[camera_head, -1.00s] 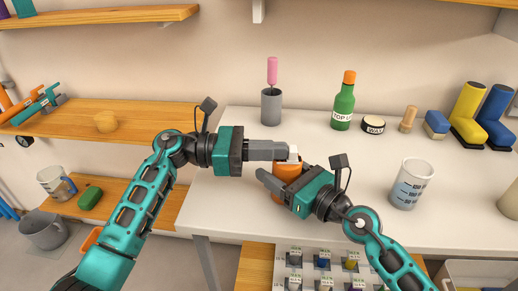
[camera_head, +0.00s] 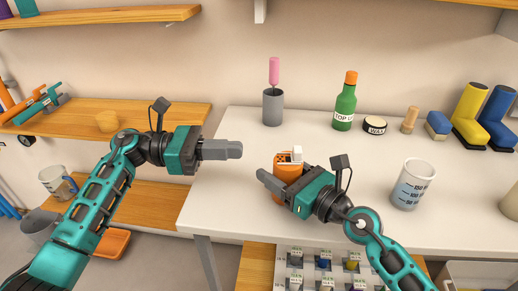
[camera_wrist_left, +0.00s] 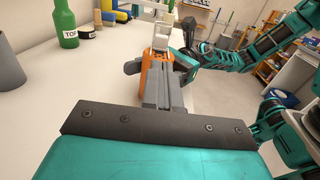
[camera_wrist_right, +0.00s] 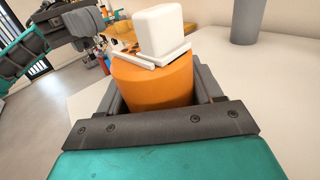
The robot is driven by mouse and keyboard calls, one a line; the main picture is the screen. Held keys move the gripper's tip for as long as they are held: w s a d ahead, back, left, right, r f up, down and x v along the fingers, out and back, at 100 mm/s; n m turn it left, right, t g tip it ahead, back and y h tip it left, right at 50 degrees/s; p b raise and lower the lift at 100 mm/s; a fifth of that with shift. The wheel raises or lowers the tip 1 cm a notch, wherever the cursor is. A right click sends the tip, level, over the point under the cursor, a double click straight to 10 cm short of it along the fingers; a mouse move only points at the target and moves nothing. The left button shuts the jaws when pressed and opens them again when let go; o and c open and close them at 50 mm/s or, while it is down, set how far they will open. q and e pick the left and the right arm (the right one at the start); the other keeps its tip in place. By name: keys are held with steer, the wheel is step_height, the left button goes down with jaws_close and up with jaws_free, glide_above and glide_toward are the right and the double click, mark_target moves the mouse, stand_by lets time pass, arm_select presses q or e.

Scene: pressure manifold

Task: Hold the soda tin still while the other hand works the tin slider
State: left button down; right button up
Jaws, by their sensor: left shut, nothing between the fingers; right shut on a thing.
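The soda tin (camera_head: 285,172) is an orange cylinder standing on the white table; it fills the middle of the right wrist view (camera_wrist_right: 155,85). The tin slider (camera_wrist_right: 158,32) is a white block on a pale plate on top of the tin; it also shows in the head view (camera_head: 293,155). My right gripper (camera_head: 274,184) is shut on the tin, a finger on each side. My left gripper (camera_head: 238,150) is shut and empty, to the left of the tin and apart from it. In the left wrist view the tin (camera_wrist_left: 155,72) is partly hidden behind the left fingers.
A grey cup with a pink-handled tool (camera_head: 272,105) and a green bottle (camera_head: 344,104) stand at the back. A wax tin (camera_head: 375,126) and a measuring cup (camera_head: 411,185) are to the right. A tray of small parts (camera_head: 322,265) lies below the front edge. The table left of the tin is clear.

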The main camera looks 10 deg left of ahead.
arm_select(q)
steer(key=shift+s+a, duration=0.2)
steer(key=shift+a, duration=2)
arm_select(e)
steer(key=shift+d, duration=0.1)
steer(key=o, duration=1.2)
